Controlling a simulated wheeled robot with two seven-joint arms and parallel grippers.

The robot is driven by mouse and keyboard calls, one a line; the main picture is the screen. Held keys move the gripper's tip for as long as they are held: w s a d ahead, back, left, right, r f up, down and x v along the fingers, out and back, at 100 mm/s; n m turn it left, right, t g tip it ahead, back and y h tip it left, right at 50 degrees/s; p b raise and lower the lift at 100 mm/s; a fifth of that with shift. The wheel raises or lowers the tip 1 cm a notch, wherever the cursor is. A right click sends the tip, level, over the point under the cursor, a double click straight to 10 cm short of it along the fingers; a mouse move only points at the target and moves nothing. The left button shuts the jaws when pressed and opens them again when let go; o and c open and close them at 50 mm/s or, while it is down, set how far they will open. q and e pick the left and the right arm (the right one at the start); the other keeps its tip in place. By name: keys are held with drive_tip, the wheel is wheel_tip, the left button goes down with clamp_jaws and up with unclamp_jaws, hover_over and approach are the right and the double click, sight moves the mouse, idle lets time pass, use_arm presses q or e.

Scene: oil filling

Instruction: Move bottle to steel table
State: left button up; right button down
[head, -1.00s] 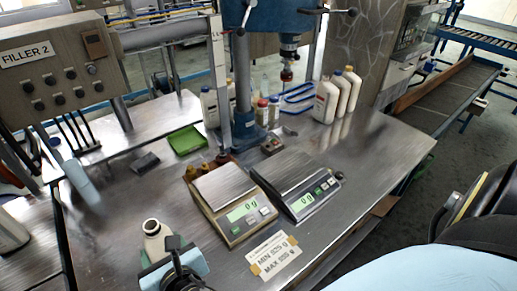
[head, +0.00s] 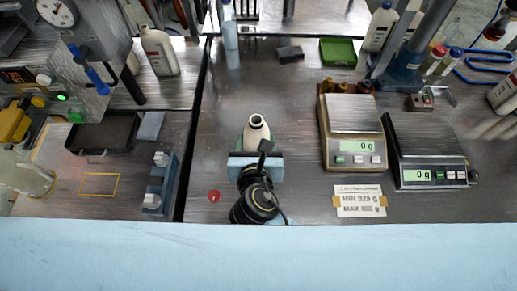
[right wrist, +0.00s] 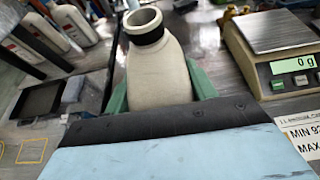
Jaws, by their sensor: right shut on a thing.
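A white open-necked bottle (head: 256,131) stands upright over the steel table (head: 225,95), left of the scales. My right gripper (head: 258,146) is shut on the bottle; its green fingers show on both sides of the body. In the right wrist view the bottle (right wrist: 157,70) fills the middle, with a dark ring at its neck and no cap. The gripper (right wrist: 157,85) hides its lower part. I cannot tell if its base touches the table. My left gripper is not in view.
Two scales, one beige (head: 352,150) and one dark (head: 430,165), stand to the right, both reading 0 g. A red cap-like disc (head: 214,196) lies left of my wrist. A left-hand bench (head: 155,96) holds a machine, a tray and another white bottle (head: 158,52).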

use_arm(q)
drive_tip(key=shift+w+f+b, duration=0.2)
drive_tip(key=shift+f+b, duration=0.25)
use_arm(e)
wheel_tip(320, 180, down, 4)
drive_tip(key=shift+r, duration=0.1)
drive_tip(key=shift+f, duration=0.2)
drive_tip(key=shift+c, duration=2.4)
unclamp_jaws()
